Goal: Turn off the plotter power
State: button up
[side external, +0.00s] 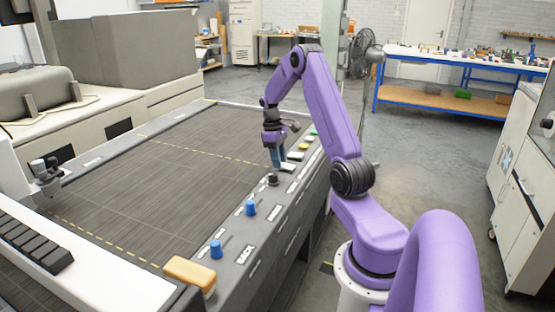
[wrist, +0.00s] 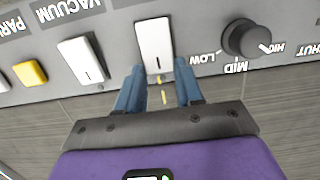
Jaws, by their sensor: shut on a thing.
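A white rocker switch (wrist: 154,45) on the grey control strip stands between the blue fingertips of my gripper (wrist: 159,68) in the wrist view. The fingers are shut on its sides near its lower end. No label for this switch is readable. In the side view my gripper (side external: 278,163) points down at the strip, and this switch (side external: 288,168) is partly visible beside the fingers. A second white rocker switch (wrist: 82,62), near the word VACUUM, is to its left in the wrist view. Which switch is the plotter power cannot be told from the labels shown.
A black knob (wrist: 246,40) marked LOW, MID, HIGH is close on the right in the wrist view. A yellow button (wrist: 30,73) is at the left. Blue knobs (side external: 250,208) line the strip nearer the camera. The dark plotter bed (side external: 150,180) is flat and clear.

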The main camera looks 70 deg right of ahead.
jog(key=shift+s+r+t, duration=0.15)
jog(key=shift+t, duration=0.45)
jog(key=o, duration=1)
jog(key=shift+o, duration=0.2)
notch_tip(320, 180, up, 17)
jog(key=w, duration=0.1)
jog(key=shift+r, duration=0.2)
